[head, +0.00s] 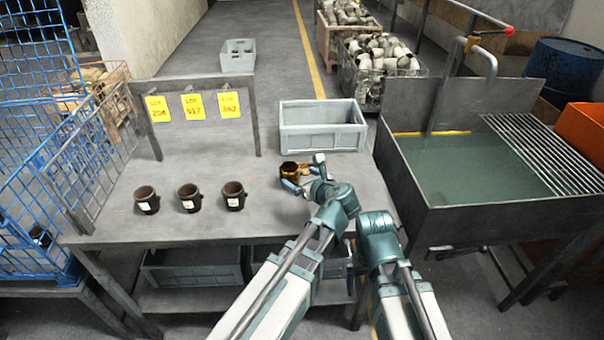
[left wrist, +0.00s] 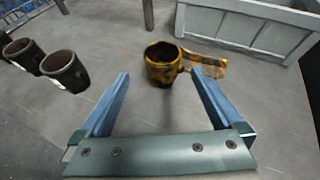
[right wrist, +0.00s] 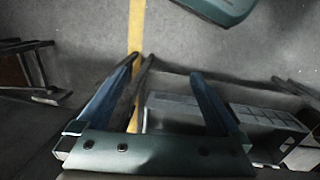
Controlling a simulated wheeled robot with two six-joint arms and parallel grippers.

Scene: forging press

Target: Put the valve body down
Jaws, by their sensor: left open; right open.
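An orange-brown valve body (head: 289,170) stands upright on the grey table (head: 215,160), in front of the grey crate. In the left wrist view the valve body (left wrist: 161,66) has an open top and a yellow-brown flat piece (left wrist: 208,66) beside it on the right; I cannot tell whether they are joined. My left gripper (head: 302,179) is open and empty; its fingertips (left wrist: 160,75) lie just short of the valve body, one towards each side. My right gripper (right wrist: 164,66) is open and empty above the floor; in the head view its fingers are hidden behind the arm.
Three dark labelled valve bodies (head: 189,197) stand in a row at the table's left. Yellow lot cards (head: 193,106) hang on a rail behind them. The grey crate (head: 322,128) is at the back right. A liquid-filled tank (head: 470,165) stands right of the table.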

